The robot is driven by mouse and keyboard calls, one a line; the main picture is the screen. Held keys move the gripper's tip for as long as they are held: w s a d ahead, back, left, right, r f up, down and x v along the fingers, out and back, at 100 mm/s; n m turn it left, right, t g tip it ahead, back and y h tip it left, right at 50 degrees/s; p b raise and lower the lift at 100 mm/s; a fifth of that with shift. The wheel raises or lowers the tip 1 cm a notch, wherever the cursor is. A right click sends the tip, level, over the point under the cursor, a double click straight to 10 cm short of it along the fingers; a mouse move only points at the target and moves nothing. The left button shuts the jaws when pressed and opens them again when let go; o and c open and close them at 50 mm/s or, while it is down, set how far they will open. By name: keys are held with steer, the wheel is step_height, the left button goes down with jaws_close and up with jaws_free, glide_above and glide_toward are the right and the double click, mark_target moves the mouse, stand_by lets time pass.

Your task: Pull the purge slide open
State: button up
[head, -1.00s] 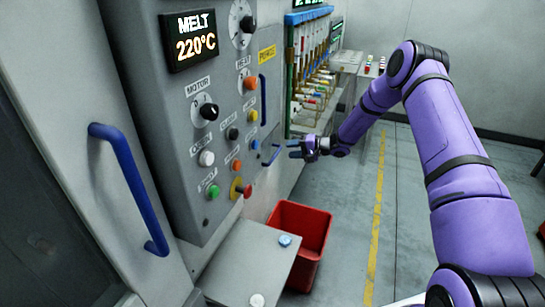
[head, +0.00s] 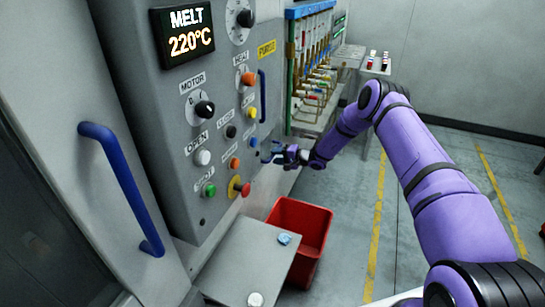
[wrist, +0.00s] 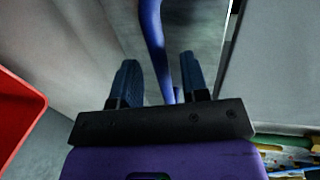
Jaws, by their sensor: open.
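A yellow label (head: 266,49), which seems to read PURGE, is on the right part of the grey machine panel. A vertical blue handle (head: 262,96) is mounted below it. My gripper (head: 271,152) is open at the lower right edge of the panel, lower than that handle. In the wrist view, a curved blue bar (wrist: 152,35) runs between the two open fingers of my gripper (wrist: 158,78), with a gap on each side. In the head view the fingers cover this bar, so I cannot tell its full shape or the slide's position.
A red bin (head: 305,222) stands on the floor below the gripper, and its red side shows at left in the wrist view (wrist: 15,115). A grey shelf (head: 248,262) juts out beside it. Pipework (head: 313,80) stands behind.

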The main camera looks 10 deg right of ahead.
steer(key=shift+x, duration=1.2)
jaws_close()
steer(key=shift+d, duration=0.1)
steer(key=f+v, duration=0.3)
steer(key=v, duration=1.2)
steer(key=d+f+v, duration=0.1)
steer(key=f+v, duration=0.2)
steer(key=v, duration=1.3)
steer(key=shift+s+f, duration=0.15)
steer(key=shift+s, duration=0.25)
jaws_free()
